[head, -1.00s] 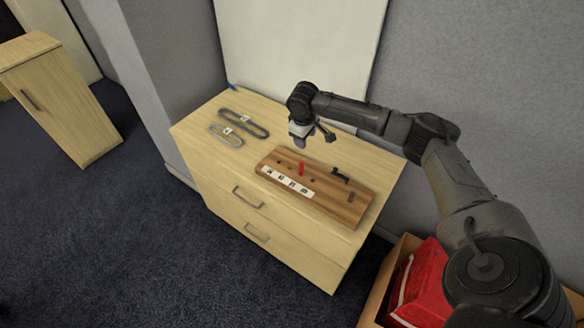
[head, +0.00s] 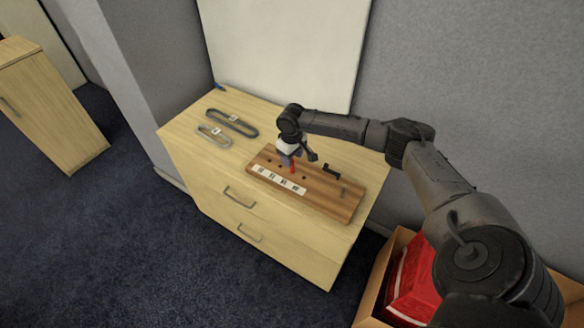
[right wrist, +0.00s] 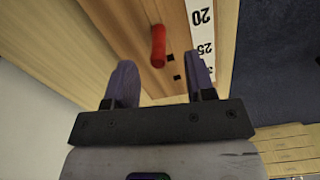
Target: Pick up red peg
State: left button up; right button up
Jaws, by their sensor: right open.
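The red peg (head: 292,169) stands in a brown wooden board (head: 328,199) on top of a light wood cabinet. In the right wrist view the red peg (right wrist: 158,46) shows beyond the fingertips, roughly centred between them. My right gripper (head: 287,160) is just above and beside the peg in the head view, partly overlapping it. In the right wrist view its two fingers (right wrist: 161,70) are spread apart with nothing between them. My left gripper is not in view.
A numbered white strip (head: 279,180) lies along the board's front, with dark holes behind it. A black piece (head: 331,172) stands on the board's right part. Two looped items, one dark (head: 232,123) and one grey (head: 214,136), lie on the cabinet top (head: 190,124). A box with red contents (head: 413,280) stands at right.

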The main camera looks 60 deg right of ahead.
aim_at(292, 169)
jog(key=shift+d+f, duration=0.1)
jog(key=shift+f, duration=2.5)
grip_shut()
